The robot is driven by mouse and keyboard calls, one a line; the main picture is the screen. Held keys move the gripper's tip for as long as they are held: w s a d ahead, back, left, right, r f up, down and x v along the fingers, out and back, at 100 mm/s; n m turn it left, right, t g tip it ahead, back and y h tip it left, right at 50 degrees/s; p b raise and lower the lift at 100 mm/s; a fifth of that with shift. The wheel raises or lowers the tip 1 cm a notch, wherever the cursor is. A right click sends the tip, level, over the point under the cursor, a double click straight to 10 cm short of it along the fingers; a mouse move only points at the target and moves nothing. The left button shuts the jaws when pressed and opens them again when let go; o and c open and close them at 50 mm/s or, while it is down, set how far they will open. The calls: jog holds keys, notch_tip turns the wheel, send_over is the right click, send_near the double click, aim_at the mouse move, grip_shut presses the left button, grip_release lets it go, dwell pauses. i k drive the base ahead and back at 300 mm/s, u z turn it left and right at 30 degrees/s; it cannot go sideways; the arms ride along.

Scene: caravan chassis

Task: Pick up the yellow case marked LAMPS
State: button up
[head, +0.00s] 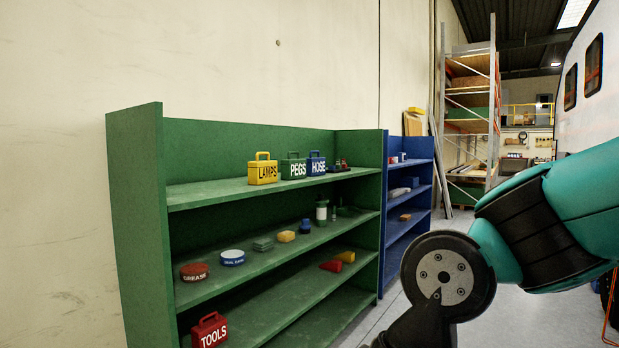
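The yellow case marked LAMPS (263,172) stands upright on the top shelf of the green shelf unit (138,200). Its handle is on top and its lettered face is turned toward me. A green case marked PEGS (293,168) stands just to its right, with a blue case marked HOSE (316,164) beyond that. My arm shows at the right side of the head view, well apart from the cases. My gripper is not in view.
Lower shelves hold a red GREASE tin (194,271), a blue-and-white tin (232,257), a red TOOLS case (209,331) and several small items. A blue shelf unit (393,225) adjoins on the right. The top shelf left of the LAMPS case is clear.

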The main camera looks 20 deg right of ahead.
aim_at(263, 172)
jog(key=z, duration=0.8)
jog(key=i, duration=3.85)
jog(key=u, duration=2.05)
